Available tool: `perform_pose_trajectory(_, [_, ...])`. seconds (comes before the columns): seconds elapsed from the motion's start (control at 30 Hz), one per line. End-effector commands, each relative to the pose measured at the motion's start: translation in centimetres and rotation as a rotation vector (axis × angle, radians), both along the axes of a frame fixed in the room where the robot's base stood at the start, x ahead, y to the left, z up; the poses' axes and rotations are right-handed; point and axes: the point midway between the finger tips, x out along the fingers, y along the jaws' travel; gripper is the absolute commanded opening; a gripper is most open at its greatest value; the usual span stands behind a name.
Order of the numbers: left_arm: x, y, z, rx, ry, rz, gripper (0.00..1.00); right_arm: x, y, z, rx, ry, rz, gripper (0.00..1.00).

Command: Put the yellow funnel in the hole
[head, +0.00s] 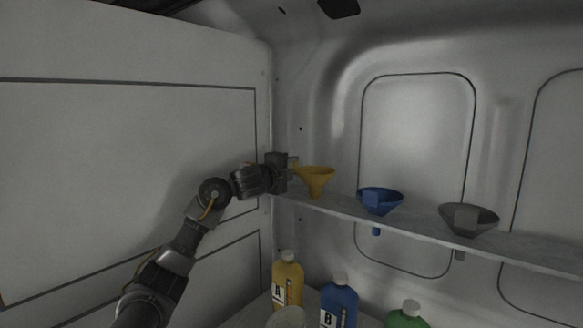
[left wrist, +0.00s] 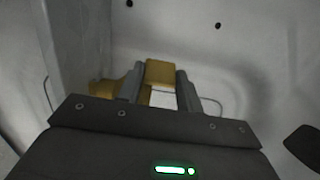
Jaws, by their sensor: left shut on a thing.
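The yellow funnel (head: 317,181) is upright at the left end of the shelf (head: 415,227). My left gripper (head: 292,162) is shut on its side tab, from the left. In the left wrist view the gripper (left wrist: 160,85) has the funnel's yellow tab (left wrist: 160,72) between its two fingers, and more yellow funnel (left wrist: 103,88) shows behind the left finger. The spout tip is close to the shelf surface. No yellow spout shows below the shelf. The hole for it cannot be made out. My right gripper is out of view.
A blue funnel (head: 380,201) and a grey funnel (head: 470,219) sit in the shelf with their spouts showing underneath. Below stand a yellow bottle (head: 288,284), a blue bottle (head: 339,303) and a green bottle (head: 405,317). A wall panel (head: 130,150) is close on the left.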

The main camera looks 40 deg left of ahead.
Motion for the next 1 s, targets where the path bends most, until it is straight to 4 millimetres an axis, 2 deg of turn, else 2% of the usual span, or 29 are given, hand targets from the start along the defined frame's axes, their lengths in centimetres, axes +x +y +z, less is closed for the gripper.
perform_pose_trajectory(0.37, [0.0, 0.0, -0.7, 0.001, 0.0, 0.0, 0.09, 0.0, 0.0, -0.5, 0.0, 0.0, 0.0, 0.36])
perform_pose_trajectory(0.4, [0.0, 0.0, -0.7, 0.001, 0.001, -0.001, 0.37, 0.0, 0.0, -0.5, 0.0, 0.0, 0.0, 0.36])
perform_pose_trajectory(0.57, [0.0, 0.0, -0.6, 0.001, 0.0, 0.0, 0.58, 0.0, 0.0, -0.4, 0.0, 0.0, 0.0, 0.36])
perform_pose_trajectory(0.77, [0.0, 0.0, -0.6, 0.0, 0.0, 0.0, 0.58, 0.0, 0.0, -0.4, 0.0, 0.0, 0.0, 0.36])
perform_pose_trajectory(0.9, [0.0, 0.0, 0.5, -0.001, -0.001, 0.0, 0.58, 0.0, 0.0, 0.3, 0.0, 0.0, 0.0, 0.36])
perform_pose_trajectory(1.0, [-1.5, -0.2, -0.1, 0.004, -0.001, 0.0, 0.58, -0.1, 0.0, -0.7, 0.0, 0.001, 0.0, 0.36])
